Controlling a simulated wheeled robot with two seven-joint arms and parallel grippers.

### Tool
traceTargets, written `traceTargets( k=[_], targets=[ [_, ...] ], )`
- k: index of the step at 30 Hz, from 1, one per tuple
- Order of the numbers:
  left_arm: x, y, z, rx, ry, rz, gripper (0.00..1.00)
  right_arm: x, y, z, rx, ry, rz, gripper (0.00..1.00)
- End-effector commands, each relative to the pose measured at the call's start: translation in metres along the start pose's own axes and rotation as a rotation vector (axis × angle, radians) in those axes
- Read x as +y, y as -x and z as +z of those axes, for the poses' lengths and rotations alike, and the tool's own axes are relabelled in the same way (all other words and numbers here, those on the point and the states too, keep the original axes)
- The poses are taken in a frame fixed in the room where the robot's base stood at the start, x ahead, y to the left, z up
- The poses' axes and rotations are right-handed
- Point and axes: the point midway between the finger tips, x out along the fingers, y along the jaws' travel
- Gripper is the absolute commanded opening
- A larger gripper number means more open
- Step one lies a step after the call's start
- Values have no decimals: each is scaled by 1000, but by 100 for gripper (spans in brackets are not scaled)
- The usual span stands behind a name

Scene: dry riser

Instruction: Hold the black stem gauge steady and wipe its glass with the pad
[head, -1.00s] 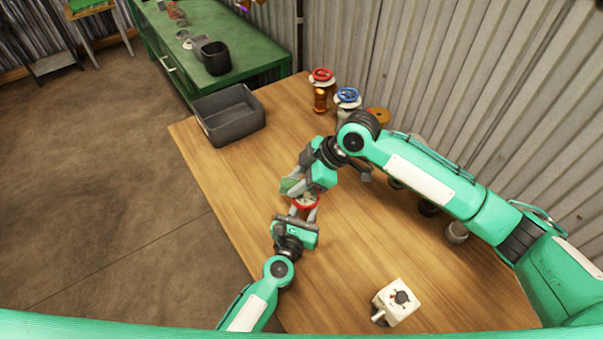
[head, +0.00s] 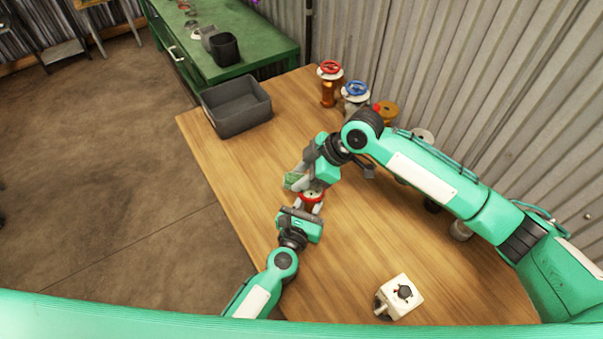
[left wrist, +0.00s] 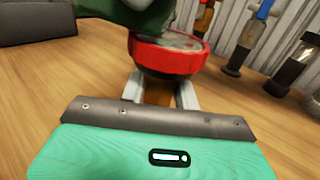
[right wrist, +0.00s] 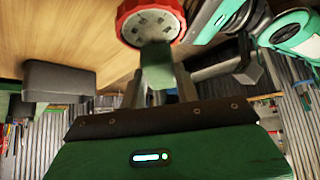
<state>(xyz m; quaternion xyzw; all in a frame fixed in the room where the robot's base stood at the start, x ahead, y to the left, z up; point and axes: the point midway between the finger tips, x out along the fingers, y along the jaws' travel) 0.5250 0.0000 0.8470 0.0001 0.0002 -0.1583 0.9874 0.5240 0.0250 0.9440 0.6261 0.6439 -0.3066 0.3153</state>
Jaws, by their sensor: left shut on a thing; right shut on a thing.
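A round gauge with a red rim (head: 313,197) stands over the table. In the left wrist view, the gauge (left wrist: 168,55) has a dark underside and a brownish part between my fingers. My left gripper (left wrist: 160,90) is shut on it below the rim. My right gripper (head: 300,179) is shut on a green pad (head: 293,182), beside and slightly above the gauge. In the right wrist view, the pad (right wrist: 158,72) overlaps the near edge of the pale, dark-marked gauge face (right wrist: 152,26). I cannot tell whether pad and glass touch.
A dark grey bin (head: 237,106) sits at the table's far left corner. Red-wheeled (head: 330,80) and blue-wheeled (head: 355,92) valves line the wall side. A white box-shaped fitting (head: 400,296) lies near the front. The wooden table (head: 235,170) is clear left of my grippers.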

Motion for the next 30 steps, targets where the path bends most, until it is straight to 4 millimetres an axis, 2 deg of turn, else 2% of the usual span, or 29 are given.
traceTargets(
  k=[18,30],
  targets=[
    [0,0,0,0,0,0,0,0,17,22,0,-1,0,14],
    [0,0,0,0,0,0,0,0,7,11,0,0,-2,14]
  ],
)
